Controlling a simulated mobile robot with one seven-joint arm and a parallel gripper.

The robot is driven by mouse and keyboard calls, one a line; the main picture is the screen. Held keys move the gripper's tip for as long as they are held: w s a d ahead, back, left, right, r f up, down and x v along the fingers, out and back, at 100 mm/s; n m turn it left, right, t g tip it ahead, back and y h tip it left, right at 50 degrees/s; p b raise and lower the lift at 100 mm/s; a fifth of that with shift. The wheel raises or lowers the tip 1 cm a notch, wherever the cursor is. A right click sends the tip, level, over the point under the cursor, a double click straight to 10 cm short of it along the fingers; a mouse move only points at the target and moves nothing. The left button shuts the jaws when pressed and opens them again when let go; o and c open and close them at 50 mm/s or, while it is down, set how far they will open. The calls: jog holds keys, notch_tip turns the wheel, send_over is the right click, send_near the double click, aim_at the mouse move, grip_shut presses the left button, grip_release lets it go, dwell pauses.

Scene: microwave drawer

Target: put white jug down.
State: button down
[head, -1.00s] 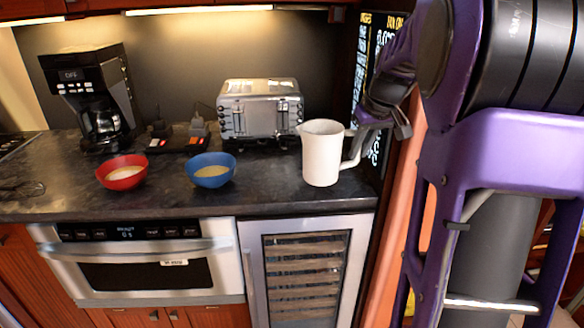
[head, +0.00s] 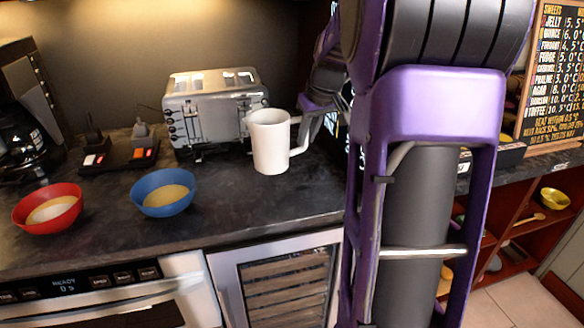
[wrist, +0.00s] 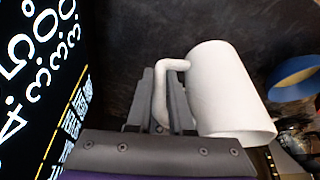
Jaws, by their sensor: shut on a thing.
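The white jug (head: 270,143) is upright at the counter, in front of the right end of the toaster, in the head view. Its handle faces right, toward my gripper (head: 304,110), which is partly hidden behind my own arm. In the wrist view my gripper (wrist: 165,100) is shut on the handle of the jug (wrist: 222,92), with the fingers on either side of it. The jug's base is close to the dark countertop (head: 240,205); I cannot tell whether it touches.
A silver toaster (head: 212,108) stands right behind the jug. A blue bowl (head: 163,203) and a red bowl (head: 48,221) stand to the left, both with pale contents. A black coffee maker (head: 22,120) is at far left. The counter front below the jug is clear.

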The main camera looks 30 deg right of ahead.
jog(key=shift+f+b, duration=0.45)
jog(key=shift+f, duration=2.8)
jog(key=shift+f, duration=0.2)
jog(key=c, duration=0.8)
grip_release()
jog(key=shift+s+r, duration=0.1)
jog(key=shift+r, duration=0.45)
jog(key=p+v, duration=0.1)
jog(key=v, duration=1)
jog(key=shift+s+r, duration=0.1)
